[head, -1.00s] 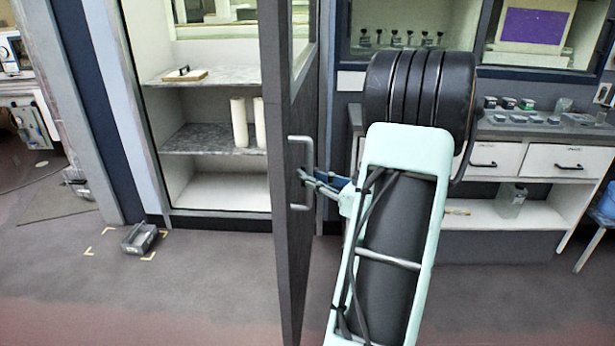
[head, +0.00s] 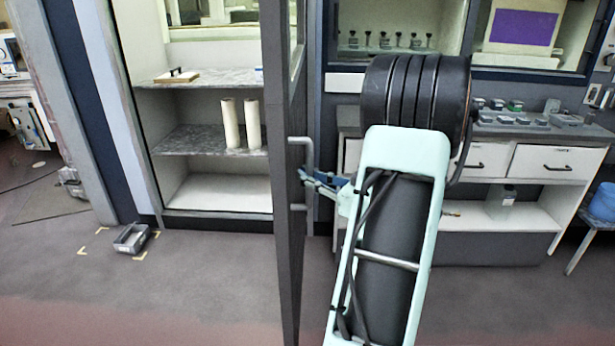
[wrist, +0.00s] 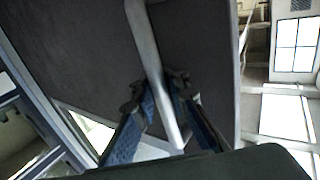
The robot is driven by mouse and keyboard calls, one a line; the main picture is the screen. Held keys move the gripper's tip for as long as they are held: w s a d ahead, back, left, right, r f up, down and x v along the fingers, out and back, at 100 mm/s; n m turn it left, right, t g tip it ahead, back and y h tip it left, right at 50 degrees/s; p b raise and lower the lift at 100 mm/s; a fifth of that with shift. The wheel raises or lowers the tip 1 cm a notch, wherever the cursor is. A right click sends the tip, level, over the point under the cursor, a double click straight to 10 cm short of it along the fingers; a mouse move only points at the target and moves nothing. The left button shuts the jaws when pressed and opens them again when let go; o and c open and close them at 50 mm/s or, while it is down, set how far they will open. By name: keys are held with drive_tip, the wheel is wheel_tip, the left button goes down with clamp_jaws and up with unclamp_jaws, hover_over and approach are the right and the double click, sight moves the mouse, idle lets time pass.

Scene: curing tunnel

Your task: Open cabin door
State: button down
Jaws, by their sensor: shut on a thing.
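The cabin door (head: 284,240) is a dark grey panel seen almost edge-on in the head view. It stands swung open, with the shelved cabin interior showing to its left. Its pale bar handle (head: 311,175) is on the right face. My gripper (head: 306,178) is at the handle, reaching from the right. In the wrist view my gripper (wrist: 167,95) has its two blue-sided fingers on either side of the handle bar (wrist: 160,70), shut on it. The dark door face (wrist: 75,45) fills much of the wrist view. The exact finger contact is small in the head view.
Inside the cabin are shelves (head: 205,142) with two white rolls (head: 241,124) and a small board (head: 177,76). A grey tray (head: 131,238) lies on the floor between yellow corner marks. A white drawer bench (head: 557,163) stands behind my arm at right.

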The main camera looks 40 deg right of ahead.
drive_tip(key=shift+s+a+f, duration=0.1)
drive_tip(key=shift+a+f, duration=0.1)
drive_tip(key=shift+f, duration=0.05)
drive_tip(key=c, duration=2.2)
unclamp_jaws()
drive_tip(key=shift+s+r, duration=0.1)
drive_tip(key=shift+o, duration=1.2)
drive_tip(key=shift+r, duration=0.1)
drive_tip(key=v, duration=1.2)
